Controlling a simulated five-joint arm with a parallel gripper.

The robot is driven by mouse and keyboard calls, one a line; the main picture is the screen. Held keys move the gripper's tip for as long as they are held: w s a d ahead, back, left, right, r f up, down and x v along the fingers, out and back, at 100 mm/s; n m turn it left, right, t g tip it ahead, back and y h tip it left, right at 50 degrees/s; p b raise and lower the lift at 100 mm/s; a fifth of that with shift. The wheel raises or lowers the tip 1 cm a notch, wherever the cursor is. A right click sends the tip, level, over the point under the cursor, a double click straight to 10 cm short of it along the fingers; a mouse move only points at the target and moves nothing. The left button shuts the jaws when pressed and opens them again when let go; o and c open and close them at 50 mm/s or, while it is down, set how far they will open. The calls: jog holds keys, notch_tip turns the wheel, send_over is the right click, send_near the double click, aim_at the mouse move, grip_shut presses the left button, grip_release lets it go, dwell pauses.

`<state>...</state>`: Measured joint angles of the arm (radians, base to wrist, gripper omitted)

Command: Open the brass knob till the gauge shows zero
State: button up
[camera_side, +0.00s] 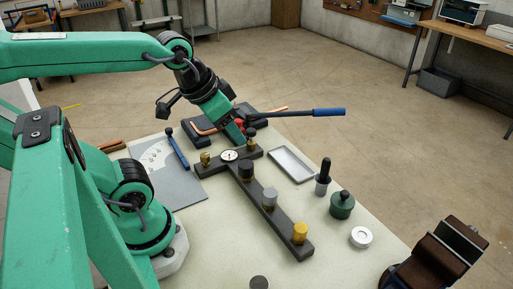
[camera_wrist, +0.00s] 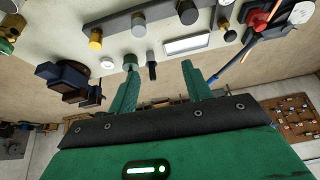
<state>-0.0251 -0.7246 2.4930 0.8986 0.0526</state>
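The brass knob (camera_side: 206,158) stands on the left arm of a dark T-shaped manifold. The round white gauge (camera_side: 229,155) sits beside it; its needle is too small to read. A black-topped knob (camera_side: 251,133) with a brass base is at the other end of the crossbar. The stem carries a black knob (camera_side: 246,170), a silver knob (camera_side: 269,196) and a yellow knob (camera_side: 300,230); these three also show in the wrist view. My gripper (camera_wrist: 160,88) is open and empty, fingers apart. In the side view it is close to the black-topped knob, partly overlapping its surroundings; contact cannot be told.
A metal tray (camera_side: 291,164), black-handled stamp (camera_side: 323,178), green weight (camera_side: 342,205) and white ring (camera_side: 361,237) are at right. A dark vise (camera_side: 436,262) is at front right. A grey plate (camera_side: 168,180) lies left.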

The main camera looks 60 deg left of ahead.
jog(key=w+a+f+m+g+y, duration=0.1)
jog(key=w+a+f+m+g, duration=0.25)
jog(key=a, duration=0.55)
jog(key=m+g+h, duration=0.1)
jog(key=m+g, duration=0.1)
jog(key=m, duration=0.3)
send_over(205, 154)
notch_tip(205, 154, down, 8)
jog(key=shift+s+f, duration=0.1)
jog(key=shift+f, duration=0.15)
jog(key=shift+d+f, duration=0.1)
jog(key=shift+f, duration=0.05)
jog(key=shift+f, duration=3.75)
jog(key=shift+c, duration=0.2)
jog(key=c, duration=1)
